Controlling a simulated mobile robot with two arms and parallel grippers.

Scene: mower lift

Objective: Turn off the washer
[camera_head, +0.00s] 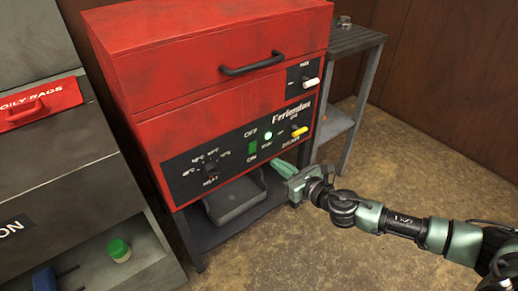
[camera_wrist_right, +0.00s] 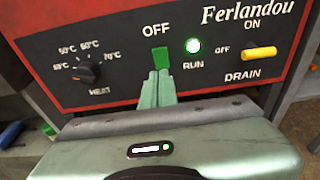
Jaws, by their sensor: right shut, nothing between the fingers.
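The washer (camera_head: 215,50) is a red box with a black control panel. The green power switch (camera_head: 252,148) sits in the panel's middle, with the OFF label above it; it also shows in the right wrist view (camera_wrist_right: 160,58). The round RUN light (camera_wrist_right: 193,46) beside it glows green. My right gripper (camera_head: 279,167) is shut and empty, in front of the lower panel. In the right wrist view its fingertips (camera_wrist_right: 158,76) lie just under the switch; I cannot tell whether they touch it. My left gripper is not in view.
A yellow DRAIN lever (camera_head: 299,131) is right of the light, a white lever (camera_head: 312,83) above. The HEAT knob (camera_head: 211,168) is at left. A grey tray (camera_head: 235,200) is below the panel. A grey side table (camera_head: 352,40) stands right; a grey cabinet (camera_head: 60,160) stands left.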

